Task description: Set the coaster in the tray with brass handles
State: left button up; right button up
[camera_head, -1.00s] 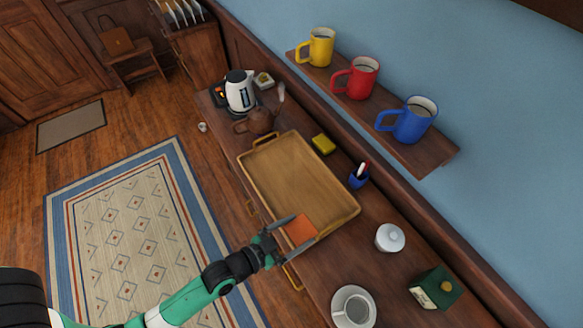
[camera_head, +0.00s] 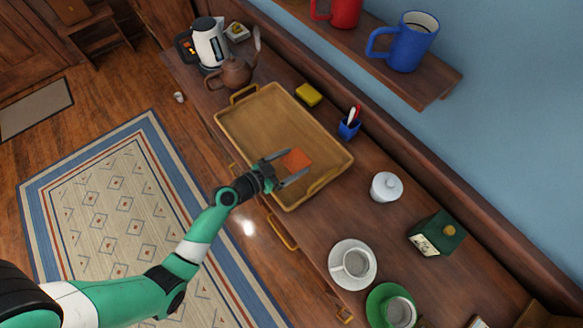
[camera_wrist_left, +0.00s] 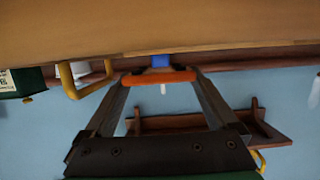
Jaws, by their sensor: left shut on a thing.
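The orange coaster (camera_head: 298,158) is over the near right part of the wooden tray with brass handles (camera_head: 250,127). My left gripper (camera_head: 294,163) is shut on it, with a finger on either side. In the left wrist view the coaster (camera_wrist_left: 158,76) shows edge-on between the fingertips, close to the tray's wooden surface (camera_wrist_left: 150,35). I cannot tell for sure whether it touches the tray floor. A brass handle (camera_wrist_left: 75,82) shows at the left there. My right gripper is in neither view.
A yellow sponge (camera_head: 308,94), blue pen cup (camera_head: 349,129) and white jar (camera_head: 386,187) stand behind and right of the tray. A teapot (camera_head: 236,73) is at its far end. A wall shelf with mugs (camera_head: 404,41) overhangs the back. The tray is otherwise empty.

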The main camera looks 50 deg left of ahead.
aim_at(292, 166)
pick_arm(q)
jog(key=shift+w+a+f, duration=0.15)
jog(key=shift+a+f, duration=0.05)
jog(key=shift+w+a+f+b, duration=0.15)
jog(key=shift+f+b, duration=0.75)
jog(key=shift+f, duration=0.85)
jog(key=shift+f, duration=0.15)
jog(key=o, duration=1.1)
